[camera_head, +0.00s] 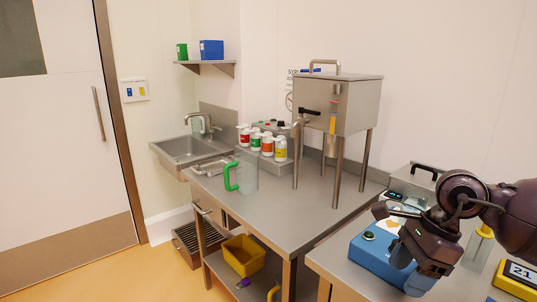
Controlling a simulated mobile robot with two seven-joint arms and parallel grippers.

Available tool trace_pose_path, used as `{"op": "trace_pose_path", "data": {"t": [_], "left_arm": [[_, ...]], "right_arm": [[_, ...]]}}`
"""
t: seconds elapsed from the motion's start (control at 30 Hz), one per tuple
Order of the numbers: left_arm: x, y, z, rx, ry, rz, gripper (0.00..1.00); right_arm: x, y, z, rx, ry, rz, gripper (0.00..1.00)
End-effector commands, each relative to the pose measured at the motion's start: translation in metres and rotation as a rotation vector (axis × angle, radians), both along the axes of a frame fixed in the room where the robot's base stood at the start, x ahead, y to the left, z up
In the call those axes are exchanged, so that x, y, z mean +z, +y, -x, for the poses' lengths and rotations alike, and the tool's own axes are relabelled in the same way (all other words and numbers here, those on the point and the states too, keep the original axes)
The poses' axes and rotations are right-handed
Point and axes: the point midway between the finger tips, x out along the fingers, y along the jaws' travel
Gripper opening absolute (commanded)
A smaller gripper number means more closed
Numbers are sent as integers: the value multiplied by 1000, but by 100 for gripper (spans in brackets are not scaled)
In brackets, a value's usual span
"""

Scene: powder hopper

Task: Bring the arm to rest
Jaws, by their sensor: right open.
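My right gripper (391,233) is in the camera_head view at the lower right, its dark arm coming in from the right edge. It is open, with its fingers pointing left over a blue device (372,257) on the near right table. I see nothing held between the fingers. Whether the fingers touch the device cannot be told. My left gripper is not in view. The steel powder hopper (338,104) stands on tall legs on the middle table, left of and beyond the right gripper.
The middle steel table (275,215) carries a jug with a green handle (231,177) and several bottles (262,144). A lidded metal box (415,180) stands behind my right arm. A yellow display unit (516,279) is at the lower right. The middle table's front is clear.

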Motion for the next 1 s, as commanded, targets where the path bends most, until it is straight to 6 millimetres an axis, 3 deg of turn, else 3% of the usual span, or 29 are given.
{"op": "trace_pose_path", "data": {"t": [0.13,0.3,0.5,0.63,0.77,0.87,1.0], "left_arm": [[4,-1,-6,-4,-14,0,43],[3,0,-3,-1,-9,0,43],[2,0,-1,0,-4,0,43],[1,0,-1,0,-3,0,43],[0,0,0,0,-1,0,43],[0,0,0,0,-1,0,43],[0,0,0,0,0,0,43]], "right_arm": [[-14,53,18,-46,65,-276,60],[-10,110,37,-179,179,-655,60],[13,147,45,-427,349,-1080,60],[27,149,40,-637,471,-1334,60],[33,137,30,-882,599,-1563,60],[28,119,21,-1094,698,-1720,60],[9,85,14,-1423,832,-1905,60]]}}
